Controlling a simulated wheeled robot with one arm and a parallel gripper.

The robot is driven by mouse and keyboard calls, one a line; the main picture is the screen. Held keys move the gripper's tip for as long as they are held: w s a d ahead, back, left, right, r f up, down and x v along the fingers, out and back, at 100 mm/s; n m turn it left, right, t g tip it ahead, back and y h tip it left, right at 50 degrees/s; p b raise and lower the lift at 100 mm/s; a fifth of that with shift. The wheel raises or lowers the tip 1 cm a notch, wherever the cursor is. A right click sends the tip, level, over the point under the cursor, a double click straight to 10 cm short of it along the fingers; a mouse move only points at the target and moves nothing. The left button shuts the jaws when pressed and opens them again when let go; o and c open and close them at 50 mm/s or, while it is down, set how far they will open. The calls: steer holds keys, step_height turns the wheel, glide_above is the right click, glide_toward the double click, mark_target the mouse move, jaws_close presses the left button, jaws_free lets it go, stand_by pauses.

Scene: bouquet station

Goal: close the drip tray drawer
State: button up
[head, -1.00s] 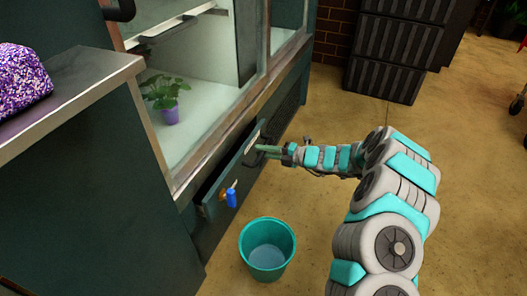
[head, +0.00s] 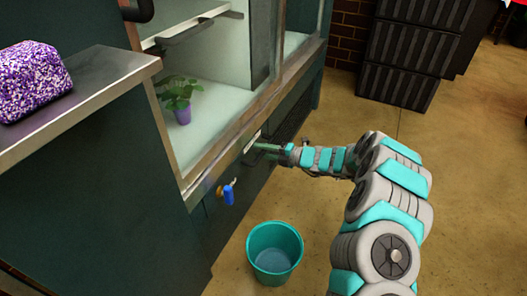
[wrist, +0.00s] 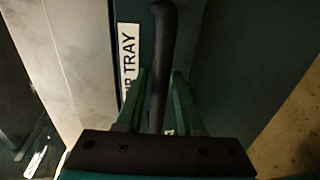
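The drip tray drawer (head: 237,172) is the dark green front low on the display case. In the head view it looks flush or nearly flush with the case; a small gap cannot be ruled out. The wrist view shows its dark bar handle (wrist: 164,40) beside a white label (wrist: 129,55) reading "TRAY", partly hidden. My gripper (head: 268,149) is at the drawer front. In the wrist view its green fingers (wrist: 160,90) stand apart on either side of the handle, with gaps showing; I cannot tell whether either one touches it.
A blue-handled tap (head: 229,193) sticks out near the drawer's near end. A teal bucket (head: 274,252) stands on the floor below it. A potted plant (head: 181,105) stands inside the case. Dark stacked crates (head: 405,62) stand at the back. Floor to the right is open.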

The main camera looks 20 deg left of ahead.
steer(key=shift+o, duration=1)
steer(key=shift+r, duration=0.1)
steer(key=shift+d, duration=0.1)
steer(key=v, duration=0.7)
steer(key=shift+d, duration=0.4)
